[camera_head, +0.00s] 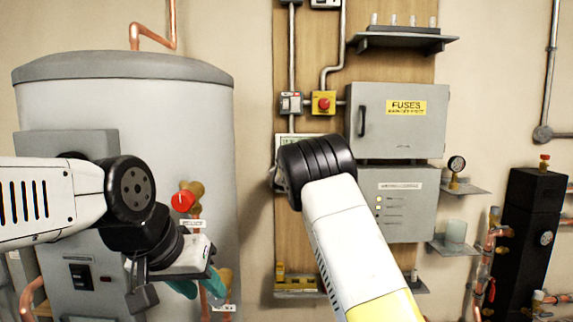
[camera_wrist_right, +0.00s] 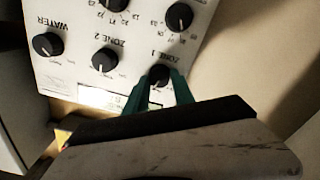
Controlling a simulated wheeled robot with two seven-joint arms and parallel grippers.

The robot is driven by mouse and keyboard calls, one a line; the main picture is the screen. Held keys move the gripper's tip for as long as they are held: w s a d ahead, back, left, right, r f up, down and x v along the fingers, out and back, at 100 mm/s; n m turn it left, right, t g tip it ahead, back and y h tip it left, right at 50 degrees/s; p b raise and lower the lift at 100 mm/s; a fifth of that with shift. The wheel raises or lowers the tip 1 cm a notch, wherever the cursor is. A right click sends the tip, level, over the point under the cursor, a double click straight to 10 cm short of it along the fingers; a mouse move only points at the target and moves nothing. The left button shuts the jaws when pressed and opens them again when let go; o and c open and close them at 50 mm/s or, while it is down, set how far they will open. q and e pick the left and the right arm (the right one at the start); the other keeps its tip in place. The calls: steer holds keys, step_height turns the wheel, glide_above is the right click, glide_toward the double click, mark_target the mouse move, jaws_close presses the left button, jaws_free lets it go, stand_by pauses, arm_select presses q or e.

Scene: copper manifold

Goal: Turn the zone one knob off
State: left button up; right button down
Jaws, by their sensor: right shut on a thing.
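The zone one knob (camera_wrist_right: 158,74) is a small black dial on a white control panel (camera_wrist_right: 78,25), which appears upside down in the right wrist view. My right gripper (camera_wrist_right: 160,84) has its teal fingers on either side of this knob and is shut on it. The fingers partly cover the knob, and I cannot tell its pointer's setting. In the head view the panel (camera_head: 284,143) is mostly hidden behind my right arm, and so is the right gripper. My left gripper (camera_head: 200,287) hangs in front of the tank, its teal fingers apart and empty.
The zone two knob (camera_wrist_right: 104,60) and water knob (camera_wrist_right: 48,45) sit beside the held one, with more dials beyond, including one near the panel edge (camera_wrist_right: 178,15). A tank (camera_head: 130,85) with a red valve (camera_head: 183,201) stands left.

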steer(key=n, duration=1.2)
steer(key=shift+a+f, duration=0.1)
steer(key=shift+f, duration=0.1)
stand_by(0.4)
steer(key=c, duration=1.1)
jaws_free()
steer(key=s, duration=0.7)
steer(key=shift+s, duration=0.4)
